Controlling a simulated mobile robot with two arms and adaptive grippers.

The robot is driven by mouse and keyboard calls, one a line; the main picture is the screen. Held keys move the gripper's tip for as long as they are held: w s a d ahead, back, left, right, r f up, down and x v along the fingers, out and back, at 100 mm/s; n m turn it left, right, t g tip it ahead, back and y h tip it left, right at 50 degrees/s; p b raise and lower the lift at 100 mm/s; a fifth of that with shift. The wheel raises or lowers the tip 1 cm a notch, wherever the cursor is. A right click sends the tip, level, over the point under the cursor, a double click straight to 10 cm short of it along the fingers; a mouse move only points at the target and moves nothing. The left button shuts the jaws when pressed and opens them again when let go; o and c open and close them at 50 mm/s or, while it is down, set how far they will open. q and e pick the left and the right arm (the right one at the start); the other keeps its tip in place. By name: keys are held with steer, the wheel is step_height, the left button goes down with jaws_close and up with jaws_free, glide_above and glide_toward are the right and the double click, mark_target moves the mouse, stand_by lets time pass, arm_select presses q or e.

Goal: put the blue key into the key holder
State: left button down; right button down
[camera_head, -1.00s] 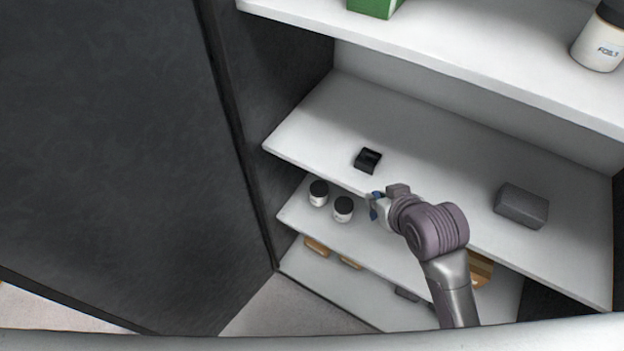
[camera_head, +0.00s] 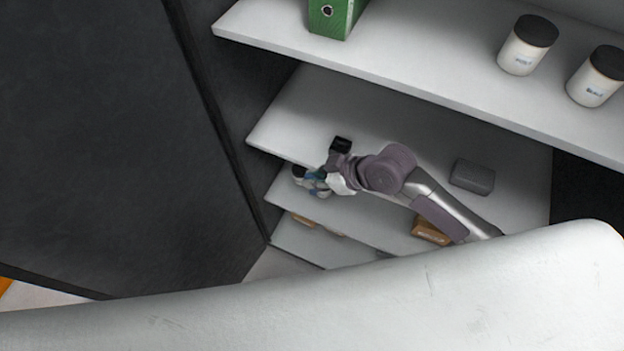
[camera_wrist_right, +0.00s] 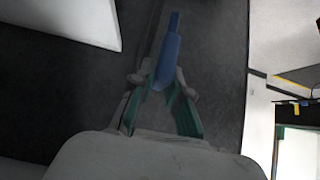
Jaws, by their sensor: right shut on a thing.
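The blue key (camera_wrist_right: 168,58) is held between the fingertips of my right gripper (camera_wrist_right: 165,78) and points away from the wrist in the right wrist view. In the head view my right gripper (camera_head: 319,177) is at the front edge of the middle shelf, with only a little blue showing. The key holder (camera_head: 341,145), a small black block, sits on that shelf just behind the gripper and is partly hidden by it. The key appears apart from the holder. My left gripper is not in view.
A grey block (camera_head: 472,176) lies farther right on the same shelf (camera_head: 400,128). The upper shelf (camera_head: 420,75) overhangs it and bears a green binder (camera_head: 334,16) and white jars (camera_head: 527,47). A dark panel (camera_head: 95,140) stands at left.

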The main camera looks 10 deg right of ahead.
steer(key=w+d+f+b, duration=0.2)
steer(key=w+d+b, duration=0.7)
steer(key=w, duration=0.6)
steer(key=shift+d+b, duration=0.3)
steer(key=shift+d, duration=0.3)
stand_by(1.2)
steer(key=shift+f+b, duration=0.95)
steer(key=shift+f, duration=0.45)
stand_by(0.5)
steer(key=c, duration=1.1)
jaws_free()
steer(key=shift+o, duration=0.2)
steer(key=v, duration=1.2)
